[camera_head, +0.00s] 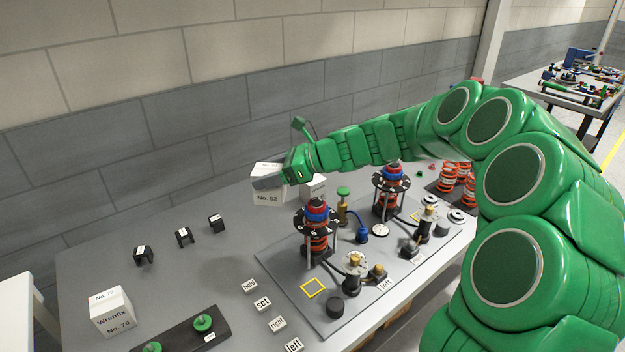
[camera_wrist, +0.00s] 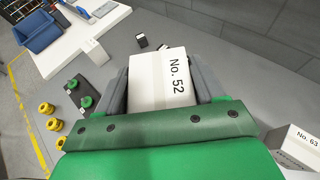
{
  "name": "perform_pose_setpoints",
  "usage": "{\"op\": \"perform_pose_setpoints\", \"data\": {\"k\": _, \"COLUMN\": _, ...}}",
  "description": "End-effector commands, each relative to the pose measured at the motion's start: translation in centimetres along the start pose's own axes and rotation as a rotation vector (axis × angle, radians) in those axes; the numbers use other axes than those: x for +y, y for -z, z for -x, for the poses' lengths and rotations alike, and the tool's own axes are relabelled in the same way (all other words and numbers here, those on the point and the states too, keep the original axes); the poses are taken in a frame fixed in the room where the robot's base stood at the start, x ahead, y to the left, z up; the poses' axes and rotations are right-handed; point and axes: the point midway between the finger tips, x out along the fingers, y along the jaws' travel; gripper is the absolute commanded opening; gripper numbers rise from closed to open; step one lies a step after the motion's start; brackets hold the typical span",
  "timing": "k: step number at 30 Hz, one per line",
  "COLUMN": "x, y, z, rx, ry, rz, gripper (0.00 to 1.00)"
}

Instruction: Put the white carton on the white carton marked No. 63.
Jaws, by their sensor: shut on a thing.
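My gripper (camera_head: 283,179) is shut on a white carton marked No. 52 (camera_head: 267,198). In the wrist view this carton (camera_wrist: 158,80) sits between the two grey fingers of my gripper (camera_wrist: 163,88). The white carton marked No. 63 (camera_wrist: 300,148) is at the lower right of the wrist view, partly cut off by the frame edge. In the head view a white carton (camera_head: 314,188) stands just right of the held one, partly hidden behind my gripper; its mark cannot be read there. The held carton is apart from No. 63.
A white carton marked No. 79 (camera_head: 112,312) stands at the table's front left. Several black clips (camera_head: 184,236) stand behind it. A fixture plate (camera_head: 284,268) with spring towers fills the right side. Small word blocks (camera_head: 263,303) lie in front.

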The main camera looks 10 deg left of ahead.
Motion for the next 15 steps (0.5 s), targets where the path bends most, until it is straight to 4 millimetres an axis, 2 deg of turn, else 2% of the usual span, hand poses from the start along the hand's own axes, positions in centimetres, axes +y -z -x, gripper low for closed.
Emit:
{"op": "perform_pose_setpoints", "data": {"k": 1, "x": -1.6, "y": 0.0, "z": 1.6, "rx": -0.001, "ry": 0.054, "rz": -0.019, "gripper": 0.23}}
{"op": "perform_pose_setpoints", "data": {"k": 6, "x": -6.1, "y": 0.4, "z": 6.3, "rx": -0.002, "ry": 0.210, "rz": -0.084, "gripper": 0.23}}
{"op": "perform_pose_setpoints", "data": {"k": 12, "x": -9.4, "y": 0.9, "z": 10.5, "rx": -0.001, "ry": 0.336, "rz": -0.135, "gripper": 0.23}}
{"op": "perform_pose_setpoints", "data": {"k": 15, "x": -10.2, "y": 1.0, "z": 11.6, "rx": 0.000, "ry": 0.369, "rz": -0.150, "gripper": 0.23}}
